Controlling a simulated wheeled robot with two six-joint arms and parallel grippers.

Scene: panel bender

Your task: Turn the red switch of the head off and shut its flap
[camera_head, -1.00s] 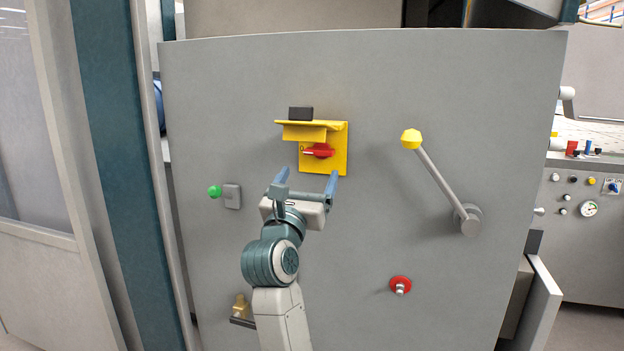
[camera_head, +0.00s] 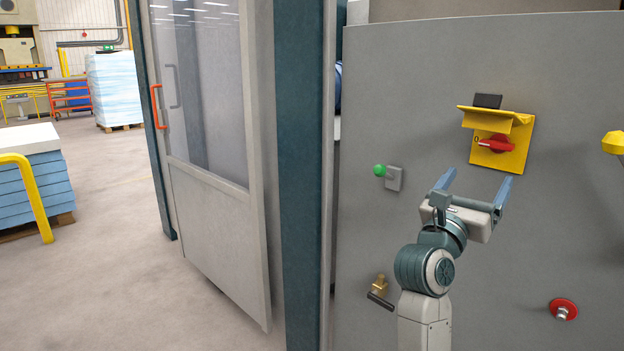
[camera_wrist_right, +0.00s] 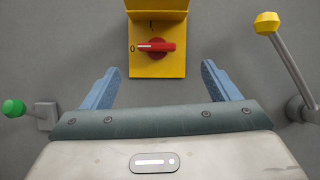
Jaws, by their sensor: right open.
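The red switch (camera_head: 497,145) sits on a yellow plate (camera_head: 512,160) on the grey panel. Its handle lies level, and in the right wrist view the white mark on the red switch (camera_wrist_right: 155,47) points left to the "0". The yellow flap (camera_head: 497,119) is raised and juts out above the switch, which is uncovered. My right gripper (camera_head: 474,184) is open and empty, just below the plate and apart from the switch. Its two blue fingers, either side of the right gripper's gap (camera_wrist_right: 157,80), point toward the panel. My left gripper is not in view.
A green knob (camera_head: 380,170), a red button (camera_head: 563,308), a brass fitting (camera_head: 380,284) and a yellow lever knob (camera_head: 613,143) stick out from the panel. A glazed door (camera_head: 215,215) stands left. Open floor (camera_head: 130,240) lies beyond, with a blue stack (camera_head: 35,190).

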